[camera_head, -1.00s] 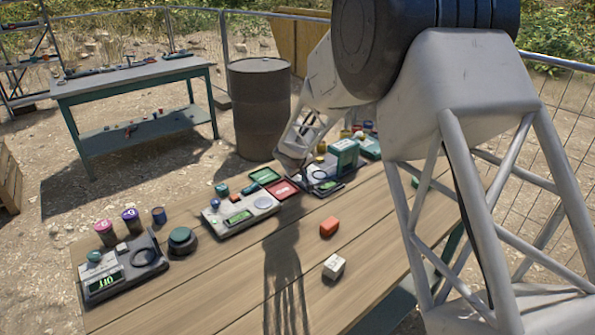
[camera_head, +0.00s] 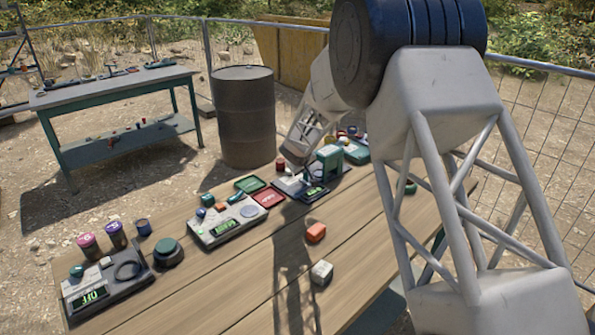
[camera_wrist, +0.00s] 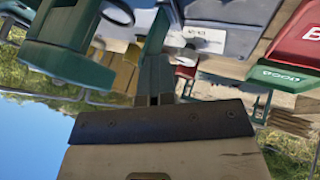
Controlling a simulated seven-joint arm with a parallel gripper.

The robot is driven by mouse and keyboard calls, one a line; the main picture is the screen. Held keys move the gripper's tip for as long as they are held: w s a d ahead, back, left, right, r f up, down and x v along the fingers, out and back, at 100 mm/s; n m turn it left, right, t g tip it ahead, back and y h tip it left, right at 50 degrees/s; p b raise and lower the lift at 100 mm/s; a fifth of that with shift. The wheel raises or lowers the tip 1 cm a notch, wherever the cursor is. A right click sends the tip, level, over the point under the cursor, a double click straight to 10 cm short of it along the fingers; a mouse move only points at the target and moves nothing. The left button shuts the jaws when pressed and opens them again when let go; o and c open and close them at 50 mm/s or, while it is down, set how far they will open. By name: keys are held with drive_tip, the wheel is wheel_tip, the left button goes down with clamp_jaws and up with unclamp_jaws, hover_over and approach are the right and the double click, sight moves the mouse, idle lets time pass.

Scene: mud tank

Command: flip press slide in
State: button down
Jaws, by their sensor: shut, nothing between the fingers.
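My gripper (camera_head: 293,155) is at the far part of the table, near the third device, which has a green upright press-like body (camera_head: 329,158) and a lit green display (camera_head: 313,192). In the wrist view my shut fingers (camera_wrist: 156,62) point up the picture with nothing between them. A green body (camera_wrist: 68,45) shows beside them at upper left. The middle device (camera_head: 228,222) has a lit display and small coloured parts. The left device (camera_head: 108,284) shows OFF and carries a dark ring. A dark round button with a green top (camera_head: 167,250) stands beside it. Contact at my fingertips is unclear.
A red tray (camera_head: 267,197) and a green tray (camera_head: 250,184) lie between the devices. An orange block (camera_head: 316,232) and a white block (camera_head: 321,272) lie on the near boards. Coloured cups (camera_head: 117,235) stand behind the left device. A barrel (camera_head: 245,115) stands beyond the table.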

idle(0.4)
drive_tip(key=shift+s+a, duration=0.55)
drive_tip(key=shift+s+a+r, duration=0.15)
drive_tip(key=shift+s+a, duration=0.3)
drive_tip(key=shift+s, duration=0.1)
drive_tip(key=shift+s+a+r, duration=0.15)
drive_tip(key=shift+s+a, duration=0.3)
drive_tip(key=shift+s, duration=0.05)
drive_tip(key=v, duration=0.9)
drive_tip(key=shift+s, duration=0.1)
drive_tip(key=shift+r, duration=0.1)
